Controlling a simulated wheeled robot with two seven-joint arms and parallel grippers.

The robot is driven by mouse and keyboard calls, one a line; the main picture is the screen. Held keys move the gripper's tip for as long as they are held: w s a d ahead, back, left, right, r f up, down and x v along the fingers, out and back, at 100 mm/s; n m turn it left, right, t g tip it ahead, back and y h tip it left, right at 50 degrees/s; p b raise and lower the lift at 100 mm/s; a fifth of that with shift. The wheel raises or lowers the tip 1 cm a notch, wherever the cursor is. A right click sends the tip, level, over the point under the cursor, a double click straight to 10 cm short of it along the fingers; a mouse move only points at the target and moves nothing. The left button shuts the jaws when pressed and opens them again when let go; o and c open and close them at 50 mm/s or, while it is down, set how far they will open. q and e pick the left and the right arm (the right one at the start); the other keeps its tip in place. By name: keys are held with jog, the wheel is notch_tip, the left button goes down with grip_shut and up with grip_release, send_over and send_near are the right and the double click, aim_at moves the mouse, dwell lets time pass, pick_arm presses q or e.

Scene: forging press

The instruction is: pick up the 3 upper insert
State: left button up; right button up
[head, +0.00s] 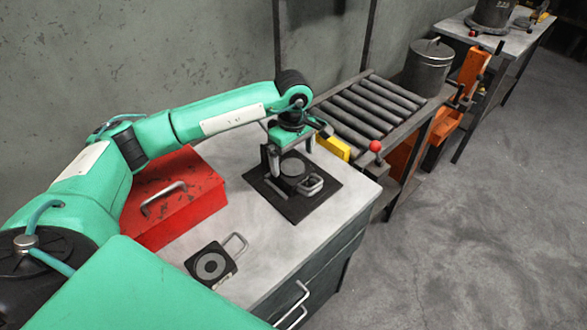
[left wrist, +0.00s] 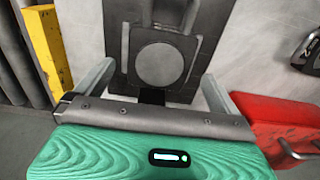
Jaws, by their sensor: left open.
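A dark square insert with a round grey face (head: 292,169) and a loop handle (head: 313,185) sits on a black mat (head: 293,209) on the table; I cannot read a number on it. It also shows in the left wrist view as a block with a round disc (left wrist: 159,64), its handle pointing away. My left gripper (head: 292,152) is open just above and behind this insert, and its fingers (left wrist: 152,90) stand to either side without visible contact. A second dark insert (head: 211,265) with a ring face and a handle lies near the table's front. My right gripper is not in view.
A red toolbox (head: 180,205) stands to the left, under my left arm. A yellow block (head: 333,148) and a roller conveyor (head: 370,108) lie behind and right of the mat. A metal bucket (head: 428,68) stands beyond. The table's middle (head: 255,220) is clear.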

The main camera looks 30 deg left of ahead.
aim_at(294, 167)
pick_arm(q)
notch_tip(294, 167, down, 4)
jog(key=shift+d+p, duration=0.15)
jog(key=shift+p, duration=0.4)
jog(key=c, duration=2)
jog(key=shift+o, duration=0.2)
jog(key=shift+r, duration=0.15)
